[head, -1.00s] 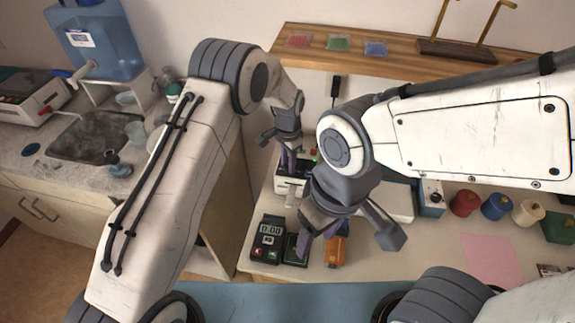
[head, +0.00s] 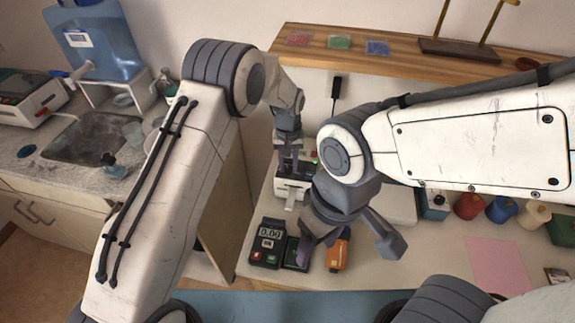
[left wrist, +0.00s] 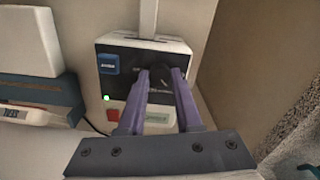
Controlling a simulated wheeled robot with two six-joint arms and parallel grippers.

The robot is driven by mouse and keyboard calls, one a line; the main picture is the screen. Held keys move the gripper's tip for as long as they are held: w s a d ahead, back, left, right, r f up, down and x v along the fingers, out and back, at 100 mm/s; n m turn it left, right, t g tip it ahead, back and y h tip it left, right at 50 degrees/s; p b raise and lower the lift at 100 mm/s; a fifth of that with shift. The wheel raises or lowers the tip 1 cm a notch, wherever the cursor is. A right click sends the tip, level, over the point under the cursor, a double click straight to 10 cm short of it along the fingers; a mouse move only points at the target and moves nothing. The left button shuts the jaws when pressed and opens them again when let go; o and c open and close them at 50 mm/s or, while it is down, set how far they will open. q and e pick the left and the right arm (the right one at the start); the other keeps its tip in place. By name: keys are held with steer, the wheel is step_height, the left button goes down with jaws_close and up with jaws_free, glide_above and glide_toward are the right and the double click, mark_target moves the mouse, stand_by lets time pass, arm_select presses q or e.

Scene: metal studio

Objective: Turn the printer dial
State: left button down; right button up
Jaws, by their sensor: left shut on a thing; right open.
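The printer (head: 292,191) is a small white box with a black front panel, at the back left of the table. In the left wrist view the printer (left wrist: 115,48) shows a blue button, a lit green lamp and a red patch. Its dark round dial (left wrist: 158,76) sits on the black panel, partly covered by my fingers. My left gripper (head: 290,168) is over the printer; in the left wrist view its purple fingers (left wrist: 160,80) are shut on the dial, one each side. My right gripper (head: 347,250) is open and empty above the table, nearer the front.
Red (head: 467,205), blue (head: 501,209) and cream (head: 530,213) pots stand at the right. A pink sheet (head: 497,264) lies flat there. A wooden shelf (head: 400,62) runs behind.

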arm_select(q)
steer(key=n, duration=0.4)
steer(key=shift+w+r+n, duration=0.1)
steer(key=shift+w+n, duration=0.1)
steer(key=shift+n, duration=0.1)
steer(key=shift+n+b, duration=0.4)
steer(key=shift+n, duration=1.6)
steer(key=c, duration=0.6)
jaws_free()
steer(key=shift+s, duration=0.1)
